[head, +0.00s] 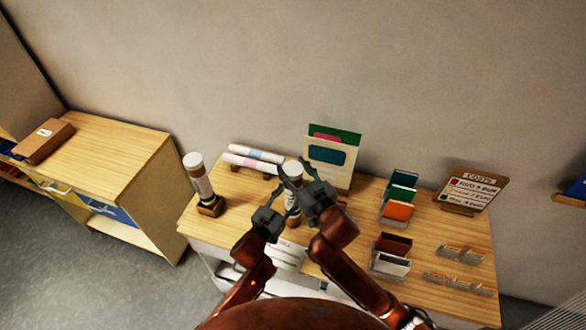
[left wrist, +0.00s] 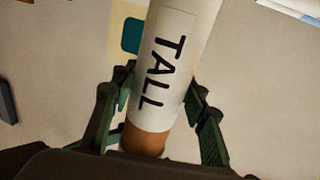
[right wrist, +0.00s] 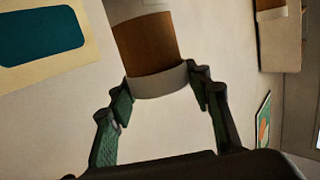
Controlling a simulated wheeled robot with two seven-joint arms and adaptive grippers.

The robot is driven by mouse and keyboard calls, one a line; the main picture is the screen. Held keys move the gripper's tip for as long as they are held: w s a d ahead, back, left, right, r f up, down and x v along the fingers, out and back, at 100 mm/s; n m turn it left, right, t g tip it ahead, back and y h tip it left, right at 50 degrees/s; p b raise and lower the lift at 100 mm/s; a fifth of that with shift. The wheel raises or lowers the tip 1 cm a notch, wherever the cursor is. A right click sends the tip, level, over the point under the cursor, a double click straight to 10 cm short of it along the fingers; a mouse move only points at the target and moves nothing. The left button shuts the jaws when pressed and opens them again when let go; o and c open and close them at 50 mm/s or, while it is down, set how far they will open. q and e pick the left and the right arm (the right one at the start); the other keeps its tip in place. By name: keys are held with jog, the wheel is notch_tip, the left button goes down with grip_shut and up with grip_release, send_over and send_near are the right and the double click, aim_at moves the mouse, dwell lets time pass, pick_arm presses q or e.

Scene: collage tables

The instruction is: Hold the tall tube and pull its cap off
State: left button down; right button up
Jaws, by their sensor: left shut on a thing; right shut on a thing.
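The tall tube (head: 292,207) stands roughly upright between my two grippers in the head view, partly hidden by them. In the left wrist view its white label (left wrist: 172,75) reads TALL, with a brown part (left wrist: 146,138) below. My left gripper (head: 272,212) is shut on the tube's body, fingers on both sides. The tube's white cap (head: 293,168) is at its top. In the right wrist view the cap (right wrist: 158,81) sits at the end of the brown tube, between the fingertips of my right gripper (right wrist: 166,82). That gripper is shut on the cap. I see no gap between cap and tube.
Another capped tube (head: 200,180) stands in a wooden block at the table's left. Rolls (head: 250,160) lie on a rack behind. A card display (head: 332,157) stands close behind the grippers. Card holders (head: 397,208) and a sign (head: 470,190) are at the right.

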aim_at(293, 168)
pick_arm(q)
jog(key=shift+a+f, duration=0.1)
jog(key=shift+f, duration=0.4)
pick_arm(e)
jog(key=shift+r, duration=3.1)
pick_arm(q)
jog(key=c, duration=1.4)
grip_release()
jog(key=shift+c, duration=0.2)
jog(key=o, duration=0.3)
jog(key=shift+w+r, duration=0.1)
jog(key=shift+r, duration=0.1)
pick_arm(e)
jog(key=shift+w, duration=0.15)
pick_arm(q)
jog(key=shift+o, duration=0.3)
jog(key=shift+r, duration=0.15)
